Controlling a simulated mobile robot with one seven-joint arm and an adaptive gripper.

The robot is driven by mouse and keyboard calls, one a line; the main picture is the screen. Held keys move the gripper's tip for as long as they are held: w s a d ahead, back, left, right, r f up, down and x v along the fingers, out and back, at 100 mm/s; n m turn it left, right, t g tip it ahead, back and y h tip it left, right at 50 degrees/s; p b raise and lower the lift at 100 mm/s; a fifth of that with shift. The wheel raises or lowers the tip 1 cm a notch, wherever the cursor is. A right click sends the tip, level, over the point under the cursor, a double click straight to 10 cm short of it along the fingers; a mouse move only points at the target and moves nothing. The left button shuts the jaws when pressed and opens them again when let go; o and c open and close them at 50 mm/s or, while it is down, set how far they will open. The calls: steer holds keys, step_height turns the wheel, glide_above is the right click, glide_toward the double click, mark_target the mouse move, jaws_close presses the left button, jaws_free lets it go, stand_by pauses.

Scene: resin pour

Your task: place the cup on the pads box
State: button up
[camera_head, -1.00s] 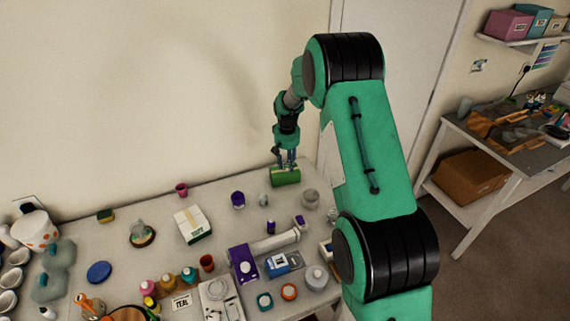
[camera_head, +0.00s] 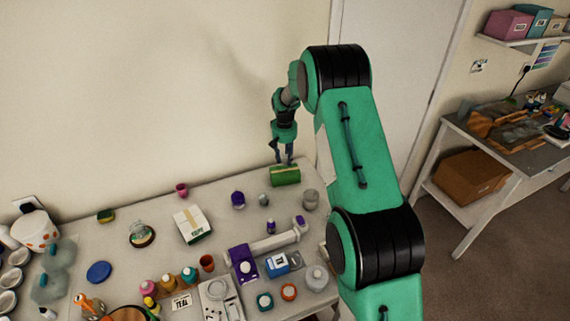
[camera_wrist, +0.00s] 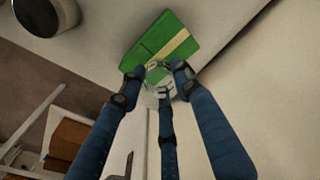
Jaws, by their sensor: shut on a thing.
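The pads box appears to be the green box (camera_head: 286,177) with a pale band, lying at the back right of the table; it also shows in the wrist view (camera_wrist: 178,35). My gripper (camera_head: 284,160) is right at this box in the head view. In the wrist view, my gripper's fingers (camera_wrist: 158,78) are closed around a small clear cup (camera_wrist: 158,74), with green showing through it. The cup overlaps the box's near edge in that view. Whether it touches the box I cannot tell. In the head view the cup is too small to make out.
A clear jar (camera_head: 310,199) stands right of the box, and a small grey item (camera_head: 264,200) and a purple-marked container (camera_head: 238,199) stand to its front left. A white box (camera_head: 192,225) is further left. The wall runs close behind the green box.

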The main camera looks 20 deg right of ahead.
mark_target(285, 163)
steer(key=shift+f, duration=1.6)
steer(key=shift+s+f, duration=0.1)
steer(key=o, duration=0.9)
steer(key=shift+c, duration=0.2)
step_height(285, 163, up, 12)
steer(key=shift+s+a, duration=0.25)
steer(key=shift+s, duration=0.2)
